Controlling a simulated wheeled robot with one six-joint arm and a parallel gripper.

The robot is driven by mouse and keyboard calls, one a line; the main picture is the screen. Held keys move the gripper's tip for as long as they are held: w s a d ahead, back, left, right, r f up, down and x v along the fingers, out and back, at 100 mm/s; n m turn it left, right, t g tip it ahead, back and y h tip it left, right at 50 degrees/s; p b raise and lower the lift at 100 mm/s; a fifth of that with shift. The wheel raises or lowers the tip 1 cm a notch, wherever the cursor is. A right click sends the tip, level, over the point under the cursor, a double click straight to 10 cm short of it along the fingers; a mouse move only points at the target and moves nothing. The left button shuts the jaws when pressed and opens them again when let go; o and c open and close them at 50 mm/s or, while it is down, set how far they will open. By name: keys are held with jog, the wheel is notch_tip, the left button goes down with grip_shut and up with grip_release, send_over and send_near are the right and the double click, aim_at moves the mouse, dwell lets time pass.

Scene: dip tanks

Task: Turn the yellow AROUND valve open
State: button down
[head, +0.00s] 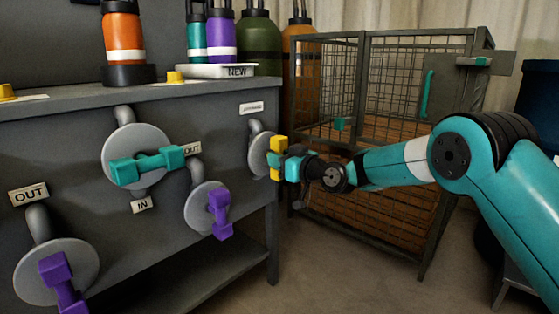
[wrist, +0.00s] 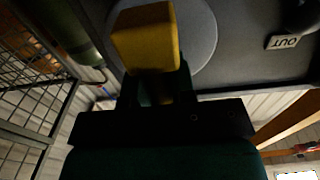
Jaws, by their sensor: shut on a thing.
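The yellow valve handle (head: 276,144) is on the right end of the grey bench front, on a round grey disc (head: 259,153) with a bent pipe above it. A small white label (head: 251,108), too small to read surely, is above it. My gripper (head: 279,161) is shut on the yellow handle, covering its middle. The handle looks upright in the head view. In the wrist view the handle (wrist: 146,42) stands out from the disc (wrist: 204,35) between my dark fingers; its lower part is hidden.
A teal valve handle (head: 147,167) and two purple handles (head: 219,213) (head: 58,279) are to the left on the same panel. A wire cage (head: 385,90) with a teal-handled door stands behind my arm. Bottles (head: 123,35) and a tray marked NEW (head: 215,71) are on top.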

jog(key=c, duration=1)
grip_release()
jog(key=shift+o, duration=0.2)
jog(key=p+v, duration=0.3)
jog(key=v, duration=1.4)
jog(key=shift+s+d, duration=0.2)
